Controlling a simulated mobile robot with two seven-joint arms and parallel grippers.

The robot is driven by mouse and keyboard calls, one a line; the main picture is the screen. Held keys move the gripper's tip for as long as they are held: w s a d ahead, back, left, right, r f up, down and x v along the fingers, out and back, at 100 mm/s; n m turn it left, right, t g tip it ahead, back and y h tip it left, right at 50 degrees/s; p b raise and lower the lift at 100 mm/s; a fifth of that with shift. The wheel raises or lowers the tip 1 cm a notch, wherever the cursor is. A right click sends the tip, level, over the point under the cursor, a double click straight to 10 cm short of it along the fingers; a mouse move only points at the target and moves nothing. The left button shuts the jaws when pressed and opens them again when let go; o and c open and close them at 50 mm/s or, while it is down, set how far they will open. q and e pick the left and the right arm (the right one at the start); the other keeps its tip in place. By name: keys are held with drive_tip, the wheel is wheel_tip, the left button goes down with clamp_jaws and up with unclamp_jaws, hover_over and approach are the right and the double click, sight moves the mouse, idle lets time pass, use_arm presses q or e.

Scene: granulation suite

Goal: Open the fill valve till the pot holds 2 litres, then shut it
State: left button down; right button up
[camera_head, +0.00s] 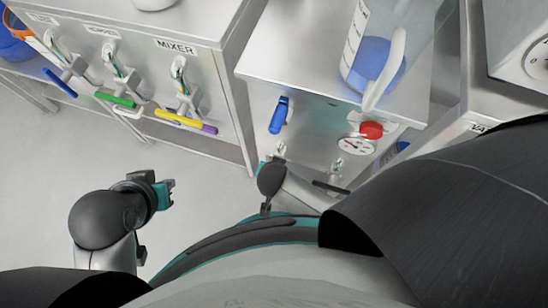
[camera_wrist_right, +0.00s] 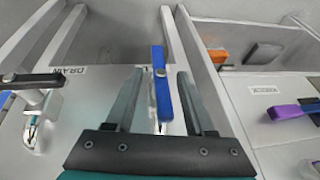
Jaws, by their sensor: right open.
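A clear pot (camera_head: 358,40) with a graduated scale stands on the steel cabinet (camera_head: 300,55) in the head view. Blue liquid (camera_head: 376,60) covers its lower part; the scale figures are too small to read. A blue lever (camera_head: 278,115) is on the cabinet front, with no readable label. In the right wrist view the blue lever (camera_wrist_right: 160,75) lies in line with the gap of my right gripper (camera_wrist_right: 160,73), which is open and empty. Contact cannot be told. My left gripper (camera_head: 168,190) is over the floor at the left, away from the cabinet; its jaw opening is unclear.
A red button (camera_head: 371,130) and a dial gauge (camera_head: 355,146) sit right of the blue lever. A black lever (camera_wrist_right: 30,78) is by the DRAIN label. The MIXER cabinet (camera_head: 120,60) carries green (camera_head: 115,100), yellow (camera_head: 180,118) and purple (camera_head: 209,128) handles. The floor at left is clear.

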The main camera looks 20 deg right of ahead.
drive_tip(key=shift+w+f, duration=0.1)
drive_tip(key=shift+c, duration=0.4)
clamp_jaws()
